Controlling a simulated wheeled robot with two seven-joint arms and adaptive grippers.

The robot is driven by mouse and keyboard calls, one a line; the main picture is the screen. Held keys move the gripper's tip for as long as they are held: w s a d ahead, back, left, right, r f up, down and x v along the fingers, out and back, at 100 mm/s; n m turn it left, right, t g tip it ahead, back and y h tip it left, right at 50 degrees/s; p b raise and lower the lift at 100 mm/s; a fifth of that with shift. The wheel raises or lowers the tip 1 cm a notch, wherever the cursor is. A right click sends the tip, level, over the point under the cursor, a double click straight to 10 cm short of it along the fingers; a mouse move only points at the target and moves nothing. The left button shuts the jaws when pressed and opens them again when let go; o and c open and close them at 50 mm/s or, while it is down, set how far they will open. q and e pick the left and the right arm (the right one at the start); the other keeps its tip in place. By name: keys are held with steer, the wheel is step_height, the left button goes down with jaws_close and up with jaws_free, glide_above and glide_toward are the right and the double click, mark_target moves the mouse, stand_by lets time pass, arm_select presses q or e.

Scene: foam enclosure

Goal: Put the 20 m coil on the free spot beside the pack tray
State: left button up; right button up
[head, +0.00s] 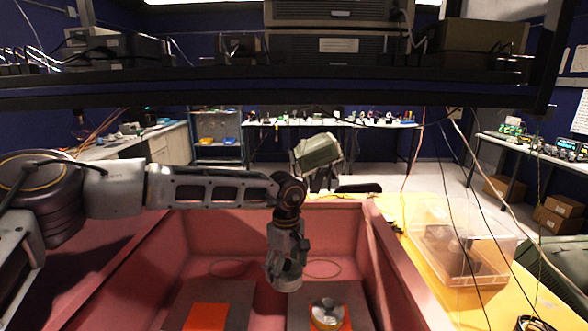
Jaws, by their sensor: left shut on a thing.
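My left gripper (286,268) hangs down over the pink foam enclosure, its arm coming in from the left. It is shut on a small silvery-grey piece (285,284) at its lower end, which I take to be the 20 m coil; the fingers hide much of it and no label is readable. A round metal piece (327,314) with a brass-coloured side stands on the right grey pad, right of and apart from the gripper. The left grey pad bears a bare orange square (207,317). I cannot make out which thing is the pack tray.
The enclosure's pink walls (400,272) rise around the pads. Thin rings (323,269) mark its floor behind them. A clear plastic box (462,245) stands on the yellow table to the right. A dark shelf (270,88) crosses overhead, and cables hang at the right.

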arm_select(q)
steer(key=m, duration=0.3)
steer(key=w+r+m, duration=0.1)
steer(key=shift+w+a+m, duration=0.1)
steer(key=shift+a+m, duration=0.2)
steer(key=m, duration=0.1)
steer(key=w+a+r+m, duration=0.1)
steer(key=m, duration=0.1)
steer(key=shift+w, duration=0.1)
steer(key=m, duration=0.2)
steer(key=w+a+m, duration=0.1)
steer(key=shift+r, duration=0.25)
steer(key=w+a+f+m+p, duration=0.1)
steer(key=a+p, duration=0.1)
steer(key=a, duration=0.3)
steer(key=w+a+f+p, duration=0.2)
steer(key=a, duration=0.4)
steer(key=shift+n, duration=0.7)
steer(key=s+a+f+p, duration=0.1)
steer(key=a+f, duration=0.1)
steer(key=s+a+f, duration=0.2)
steer(key=f, duration=0.1)
steer(key=s+a+f+p, duration=0.1)
steer(key=a+f, duration=0.1)
steer(key=shift+s+a+f+p, duration=0.2)
steer(key=shift+s+a+p, duration=0.05)
steer(key=shift+p, duration=0.05)
steer(key=shift+s+d+f, duration=0.1)
steer(key=shift+s+f, duration=0.15)
steer(key=shift+f, duration=0.2)
